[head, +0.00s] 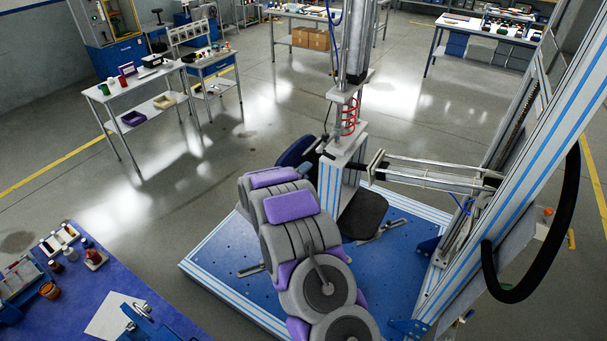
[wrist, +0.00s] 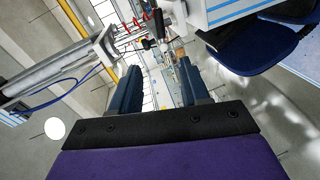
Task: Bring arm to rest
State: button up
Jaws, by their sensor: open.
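My gripper (wrist: 160,72) shows in the wrist view with its two dark blue fingers spread apart and nothing between them. In the head view my grey and purple arm (head: 291,207) is folded up in front of the chair test machine, and the fingers cannot be made out there. A dark seat pad (head: 362,215) shows just right of my arm, low in the machine. A dark blue chair part (head: 297,151) shows behind the arm's upper end. In the wrist view a blue seat (wrist: 250,45) is at the upper right, apart from the fingers.
The test machine has a blue base plate (head: 222,262), a vertical press (head: 347,115) and a horizontal cylinder (head: 432,174) close to my arm. A blue-topped workbench (head: 150,305) is at lower left. Other benches stand farther back, with clear floor (head: 262,85) between.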

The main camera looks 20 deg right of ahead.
jog(key=a+r+t+y+b, duration=0.1)
jog(key=a+r+y+b, duration=0.35)
jog(key=a+y, duration=0.55)
jog(key=s+a+r+g+y+b, duration=0.15)
jog(key=s+a+y+b, duration=0.3)
jog(key=s+a, duration=0.7)
jog(key=s+d+f+m+g+b, duration=0.2)
jog(key=s+g, duration=0.1)
jog(key=s, duration=1.2)
jog(key=s+d+f+m+g+h+b, duration=0.1)
jog(key=s+d+f+m+g+b, duration=0.1)
jog(key=s, duration=1.3)
jog(key=s+d+f+m+g+h+b, duration=0.1)
jog(key=s+g+b, duration=0.3)
jog(key=s, duration=1.1)
jog(key=shift+s+d+f+m+g, duration=0.15)
jog(key=shift+d+f+m+g, duration=0.55)
jog(key=shift+g, duration=0.55)
